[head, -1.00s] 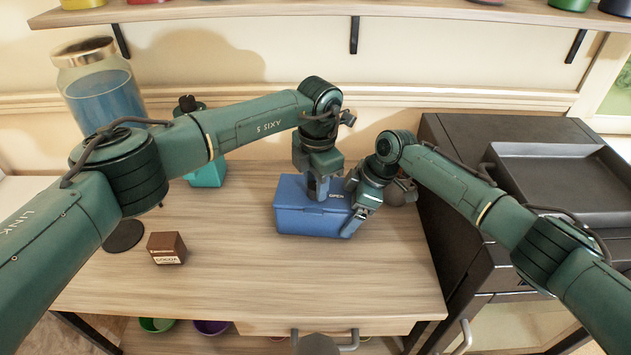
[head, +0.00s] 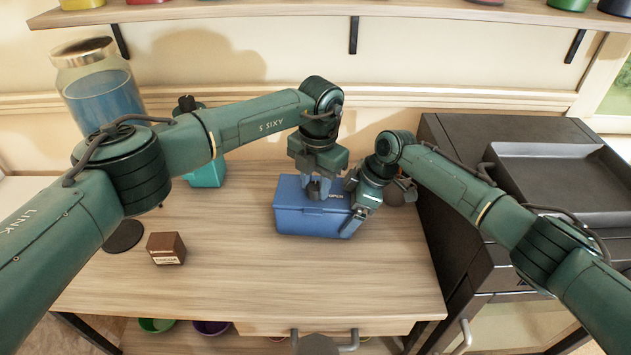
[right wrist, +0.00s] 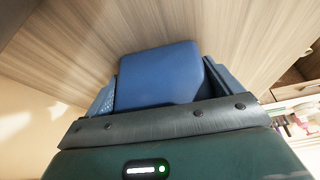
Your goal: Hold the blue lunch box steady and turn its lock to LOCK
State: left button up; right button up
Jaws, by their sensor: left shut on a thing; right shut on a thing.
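The blue lunch box (head: 305,221) sits upright on the wooden table, right of the middle. My left gripper (head: 317,190) points down on top of its lid, shut on the lock there; the lock itself is mostly hidden by the fingers. Light lettering shows on the lid just right of the fingers, partly covered. My right gripper (head: 353,218) is shut on the box's right end. In the right wrist view the blue box (right wrist: 160,75) fills the space between the two fingers.
A small brown cocoa box (head: 166,248) stands on the table (head: 230,285) at the left. A teal container (head: 206,172) and a large glass jar (head: 100,95) stand behind my left arm. A dark cabinet (head: 470,150) adjoins the table at the right. The table's front is clear.

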aim_at(318, 188)
pick_arm(q)
jog(key=shift+r, duration=0.1)
jog(key=o, duration=1)
jog(key=r, duration=1.2)
jog(key=shift+s+d, duration=0.15)
jog(key=shift+d, duration=0.1)
pick_arm(e)
jog(key=o, duration=1)
